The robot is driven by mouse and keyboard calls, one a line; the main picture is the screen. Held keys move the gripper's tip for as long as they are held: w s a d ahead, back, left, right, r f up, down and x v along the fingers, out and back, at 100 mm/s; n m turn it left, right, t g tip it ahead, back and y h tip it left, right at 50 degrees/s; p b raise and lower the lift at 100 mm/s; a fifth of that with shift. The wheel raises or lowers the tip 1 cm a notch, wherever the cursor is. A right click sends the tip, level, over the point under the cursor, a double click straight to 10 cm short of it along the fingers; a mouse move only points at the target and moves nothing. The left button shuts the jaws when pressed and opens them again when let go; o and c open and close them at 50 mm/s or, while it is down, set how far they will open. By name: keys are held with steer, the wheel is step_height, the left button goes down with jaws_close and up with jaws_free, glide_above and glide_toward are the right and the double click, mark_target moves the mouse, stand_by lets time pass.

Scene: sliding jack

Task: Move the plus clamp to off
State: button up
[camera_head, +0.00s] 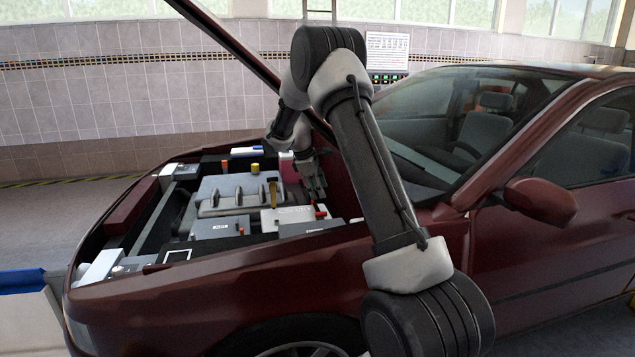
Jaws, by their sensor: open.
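The car's engine bay is open. A battery-like box with a white top (289,215) sits at its right, near side. A small red-orange piece (320,213) stands at the right end of this box; it looks like the plus clamp, but it is too small to tell its position. My gripper (314,189) is open, points down into the bay and appears just above and behind the red piece. I see no contact between them. My arm crosses in front of the windscreen, and the gripper's far side is hidden.
A grey engine cover (238,190) fills the middle of the bay, with a yellow cap (255,168) behind it. A grey box (221,227) lies at the near side. The raised bonnet's edge (240,50) slants above, close to my arm. The near fender (240,275) borders the bay.

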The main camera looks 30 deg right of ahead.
steer(key=shift+n+t, duration=0.4)
steer(key=shift+t, duration=0.1)
steer(key=shift+w+a+r, duration=0.2)
steer(key=shift+a+r, duration=0.3)
steer(key=shift+a, duration=0.3)
steer(key=shift+w+a+r, duration=0.2)
steer(key=shift+a+r, duration=0.25)
steer(key=shift+a, duration=0.35)
steer(key=shift+w+a+r, duration=0.2)
steer(key=shift+a+r, duration=0.3)
steer(key=shift+a, duration=0.3)
